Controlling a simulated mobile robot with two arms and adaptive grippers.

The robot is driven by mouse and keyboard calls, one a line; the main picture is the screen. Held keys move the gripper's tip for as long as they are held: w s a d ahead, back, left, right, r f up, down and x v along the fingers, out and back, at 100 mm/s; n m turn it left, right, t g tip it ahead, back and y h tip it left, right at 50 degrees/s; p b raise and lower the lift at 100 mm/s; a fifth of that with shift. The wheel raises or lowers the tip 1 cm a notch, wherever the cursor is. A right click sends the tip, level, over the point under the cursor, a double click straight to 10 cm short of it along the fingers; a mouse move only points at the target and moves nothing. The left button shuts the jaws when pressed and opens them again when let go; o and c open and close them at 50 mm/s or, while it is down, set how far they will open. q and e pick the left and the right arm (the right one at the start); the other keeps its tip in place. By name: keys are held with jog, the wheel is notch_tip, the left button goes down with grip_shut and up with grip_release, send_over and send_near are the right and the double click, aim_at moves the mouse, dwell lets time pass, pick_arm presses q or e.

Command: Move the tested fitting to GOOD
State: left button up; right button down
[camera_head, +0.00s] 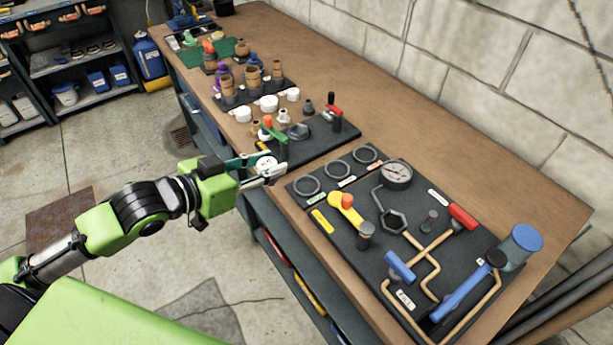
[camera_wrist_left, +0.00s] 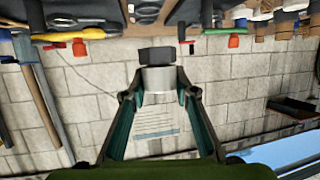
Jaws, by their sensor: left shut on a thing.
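My left gripper (camera_head: 272,172) is shut on a small white round fitting (camera_head: 266,163), held beside the front edge of the workbench. In the left wrist view the gripper (camera_wrist_left: 158,96) has its fingertips on both sides of the pale fitting (camera_wrist_left: 157,80), which has a dark hexagonal end. My right gripper is out of view.
The board also bears a pressure gauge (camera_head: 396,174), a yellow-handled valve (camera_head: 347,207), copper pipes and a blue-topped cylinder (camera_head: 521,246). A dark plate (camera_head: 315,138) with a clamp and several white fittings stand behind my gripper. The bench along the wall is bare.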

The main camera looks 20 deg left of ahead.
pick_arm(q)
jog(key=w+d+f, duration=0.1)
jog(key=w+f, duration=0.1)
jog(key=w, duration=0.1)
jog(key=w+d+f+p, duration=0.1)
jog(key=w+d+f, duration=0.1)
jog(key=w+f, duration=0.1)
jog(key=w+d+f, duration=0.2)
jog(key=w+f, duration=0.1)
jog(key=shift+w+d+p, duration=0.1)
jog(key=shift+p, duration=0.2)
jog(key=shift+w+d+f, duration=0.15)
jog(key=shift+w+f, duration=0.05)
jog(key=shift+f, duration=1.65)
jog(key=shift+f, duration=0.1)
jog(key=o, duration=1.1)
